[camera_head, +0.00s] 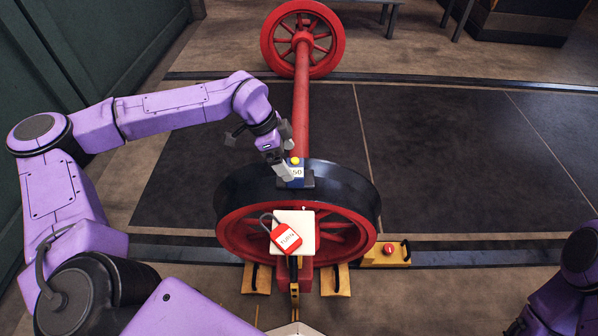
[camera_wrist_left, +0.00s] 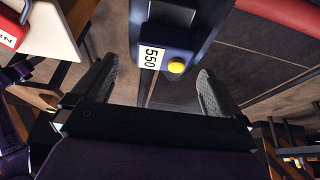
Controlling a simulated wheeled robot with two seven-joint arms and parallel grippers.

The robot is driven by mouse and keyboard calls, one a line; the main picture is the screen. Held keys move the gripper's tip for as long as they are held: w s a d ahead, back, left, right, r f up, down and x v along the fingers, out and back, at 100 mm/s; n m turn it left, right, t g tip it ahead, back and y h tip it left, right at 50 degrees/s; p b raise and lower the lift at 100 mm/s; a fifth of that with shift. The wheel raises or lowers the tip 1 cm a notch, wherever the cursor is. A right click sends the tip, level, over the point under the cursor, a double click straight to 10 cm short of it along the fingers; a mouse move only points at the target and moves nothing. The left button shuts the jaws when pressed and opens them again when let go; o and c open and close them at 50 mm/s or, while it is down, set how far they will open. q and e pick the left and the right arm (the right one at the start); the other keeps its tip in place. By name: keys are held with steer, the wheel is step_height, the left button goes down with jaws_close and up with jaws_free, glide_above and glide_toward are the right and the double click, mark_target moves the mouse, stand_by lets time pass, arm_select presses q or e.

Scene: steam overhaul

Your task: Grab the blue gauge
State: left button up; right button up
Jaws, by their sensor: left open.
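The blue gauge (camera_head: 297,175) sits on top of the black rim of the near red wheel in the head view. It has a yellow button on top and a white label. In the left wrist view the gauge (camera_wrist_left: 165,40) lies just ahead of the fingers, its label reading 550. My left gripper (camera_head: 283,160) is at the gauge in the head view. In the left wrist view the left gripper (camera_wrist_left: 155,85) has its fingers spread wide, with nothing held between them. My right arm shows at the lower right, but its gripper is not visible.
The near red wheel (camera_head: 235,232) joins a far red wheel (camera_head: 272,45) by a red axle (camera_head: 301,110). Yellow wedges (camera_head: 336,280) and a yellow box with a red button (camera_head: 388,250) stand nearby.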

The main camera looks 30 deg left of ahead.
mark_target(294, 167)
arm_select(q)
steer(key=b+x, duration=0.1)
steer(key=x, duration=0.5)
steer(key=shift+w+a+f, duration=0.1)
steer(key=shift+w+f, duration=0.1)
steer(key=shift+w, duration=0.05)
steer(key=shift+r, duration=0.1)
steer(key=c, duration=1.2)
steer(key=shift+c, duration=0.2)
